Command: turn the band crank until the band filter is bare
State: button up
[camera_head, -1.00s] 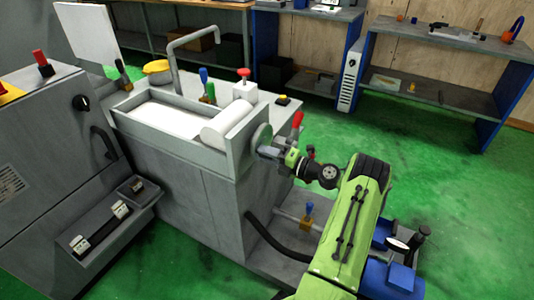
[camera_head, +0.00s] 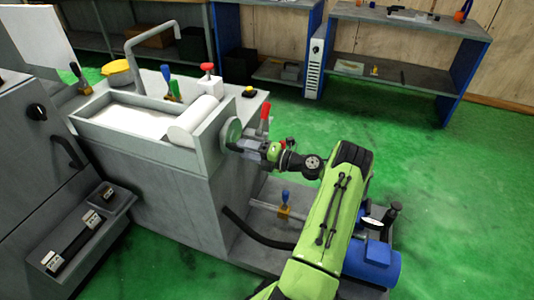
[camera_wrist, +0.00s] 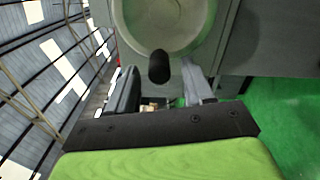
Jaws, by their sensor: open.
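The band crank is a pale green disc (camera_head: 231,132) on the right end wall of the grey tank (camera_head: 205,150). In the wrist view its disc (camera_wrist: 170,22) fills the top middle, with a dark round handle (camera_wrist: 159,67) sticking out toward me. My gripper (camera_head: 243,147) is at the crank. In the wrist view my gripper (camera_wrist: 159,78) is open, with one finger on each side of the handle and gaps visible. The band filter (camera_head: 130,120) shows a white surface in the tank, with a white roll (camera_head: 200,115) at its right end.
A red-handled lever (camera_head: 264,117) stands just behind the crank. A black hose (camera_head: 255,233) and a blue-topped valve (camera_head: 285,205) are low beside the tank. A blue motor (camera_head: 373,265) sits near my arm. Green floor (camera_head: 450,200) is free at right.

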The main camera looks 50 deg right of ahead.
jog(key=p+v, duration=0.1)
jog(key=v, duration=1.1)
jog(key=shift+s, duration=0.15)
